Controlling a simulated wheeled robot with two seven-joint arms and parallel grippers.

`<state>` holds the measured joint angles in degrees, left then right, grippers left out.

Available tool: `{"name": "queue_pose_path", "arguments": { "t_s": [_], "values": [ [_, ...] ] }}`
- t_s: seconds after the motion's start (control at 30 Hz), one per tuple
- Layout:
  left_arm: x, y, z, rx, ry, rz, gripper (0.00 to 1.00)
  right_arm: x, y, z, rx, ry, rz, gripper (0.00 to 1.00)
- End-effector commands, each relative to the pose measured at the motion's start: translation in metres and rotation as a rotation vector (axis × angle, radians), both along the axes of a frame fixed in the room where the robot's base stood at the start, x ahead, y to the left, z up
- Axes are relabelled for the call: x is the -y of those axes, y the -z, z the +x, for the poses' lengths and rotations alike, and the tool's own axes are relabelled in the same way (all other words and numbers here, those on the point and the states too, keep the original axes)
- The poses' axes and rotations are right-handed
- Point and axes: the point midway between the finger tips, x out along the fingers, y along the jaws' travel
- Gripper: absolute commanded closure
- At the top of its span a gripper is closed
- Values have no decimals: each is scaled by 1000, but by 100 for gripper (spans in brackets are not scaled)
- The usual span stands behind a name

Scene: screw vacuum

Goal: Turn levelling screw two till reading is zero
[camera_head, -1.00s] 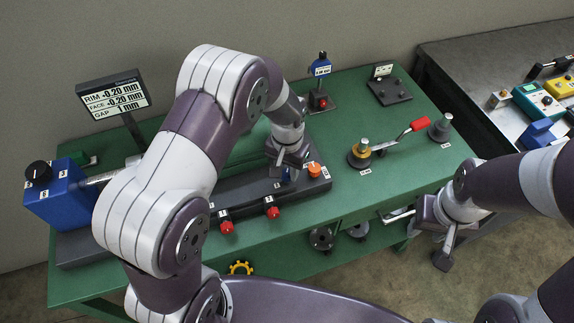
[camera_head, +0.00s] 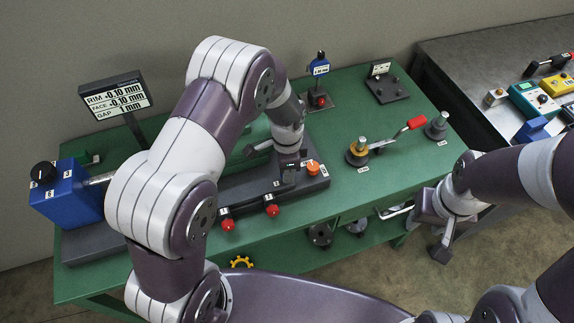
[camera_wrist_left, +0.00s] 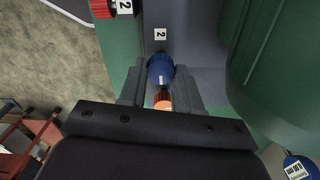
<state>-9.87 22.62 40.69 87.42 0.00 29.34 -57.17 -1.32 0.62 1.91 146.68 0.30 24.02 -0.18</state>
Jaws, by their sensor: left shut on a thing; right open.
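The display (camera_head: 116,99) reads 0.10 mm for RIM and FACE, and 1 mm for GAP; the signs are too small to read surely. In the left wrist view a blue screw knob (camera_wrist_left: 160,69) sits beside a label 2 (camera_wrist_left: 160,34) on the dark base. My left gripper (camera_wrist_left: 160,88) is shut on this knob, one finger on each side. In the head view my left gripper (camera_head: 288,172) hides most of the knob. My right gripper (camera_head: 437,235) is open and empty, off the bench's front right.
An orange knob (camera_head: 313,167) stands close to the left gripper. Two red knobs (camera_head: 271,210) stick out from the base's front. A blue block with a black dial (camera_head: 72,195) is at left.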

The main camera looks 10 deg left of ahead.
Motion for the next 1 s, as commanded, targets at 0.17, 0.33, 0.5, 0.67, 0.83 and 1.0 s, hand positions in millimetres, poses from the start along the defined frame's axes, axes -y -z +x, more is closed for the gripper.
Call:
{"name": "queue_pose_path", "arguments": {
  "t_s": [0.17,0.33,0.5,0.67,0.83,1.0],
  "values": [
    [1,-3,2,8,162,-1,98,0,-5,0,0,0,0,57],
    [1,-3,1,7,307,-1,98,0,-7,0,0,0,0,57],
    [1,-3,1,8,425,-1,98,0,-9,0,0,0,0,57],
    [1,-3,1,8,507,0,98,0,-10,0,0,0,0,57],
    [1,-3,1,8,561,-1,98,0,-10,0,0,0,0,57],
    [1,-2,1,9,587,0,98,0,-11,0,0,0,0,57]
  ]
}}
